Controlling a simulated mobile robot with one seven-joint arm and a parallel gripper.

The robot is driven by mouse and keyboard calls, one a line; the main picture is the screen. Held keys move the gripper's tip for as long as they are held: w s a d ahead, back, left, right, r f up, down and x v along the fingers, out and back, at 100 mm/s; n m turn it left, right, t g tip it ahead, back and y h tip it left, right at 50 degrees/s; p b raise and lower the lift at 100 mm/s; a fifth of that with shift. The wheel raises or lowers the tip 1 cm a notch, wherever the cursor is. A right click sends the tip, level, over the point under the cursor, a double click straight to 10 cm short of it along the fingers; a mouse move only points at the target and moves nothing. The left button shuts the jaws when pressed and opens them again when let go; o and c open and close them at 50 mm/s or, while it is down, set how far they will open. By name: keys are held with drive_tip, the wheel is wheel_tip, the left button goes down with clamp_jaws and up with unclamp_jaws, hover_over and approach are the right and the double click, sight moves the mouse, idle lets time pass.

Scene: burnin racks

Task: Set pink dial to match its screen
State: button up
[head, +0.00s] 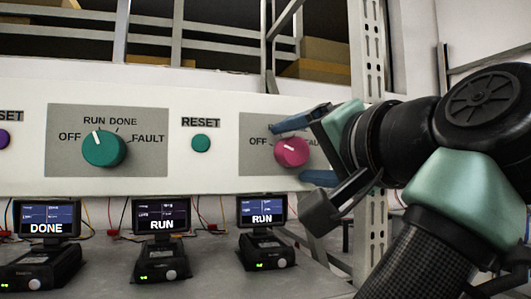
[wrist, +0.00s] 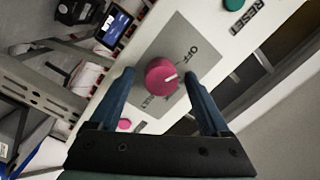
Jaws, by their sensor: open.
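The pink dial (head: 292,151) sits on a grey plate on the white panel, and it also shows in the wrist view (wrist: 161,75). Its white pointer mark leans up and left in the head view, on the OFF side; the exact label is unclear. The screen (head: 262,210) below this dial reads RUN. My gripper (head: 300,150) is open, with blue fingers above and below the dial in the head view. In the wrist view the fingers (wrist: 159,74) stand either side of the dial with gaps showing. Its RUN and DONE labels are hidden by my gripper.
A teal dial (head: 104,148) and a teal RESET button (head: 201,143) are to the left on the panel. A middle screen (head: 162,216) reads RUN, and a left screen (head: 46,219) reads DONE. A pink button (wrist: 124,124) is near the dial. A perforated metal post (head: 368,50) stands at right.

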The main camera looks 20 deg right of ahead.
drive_tip(key=shift+s, duration=0.2)
clamp_jaws()
drive_tip(key=shift+w+m, duration=0.1)
drive_tip(key=shift+m, duration=0.2)
drive_tip(key=m+b, duration=0.1)
drive_tip(key=m, duration=0.3)
drive_tip(key=shift+m+t+b, duration=0.3)
drive_tip(key=shift+m+b, duration=0.3)
drive_tip(key=shift+m, duration=1.6)
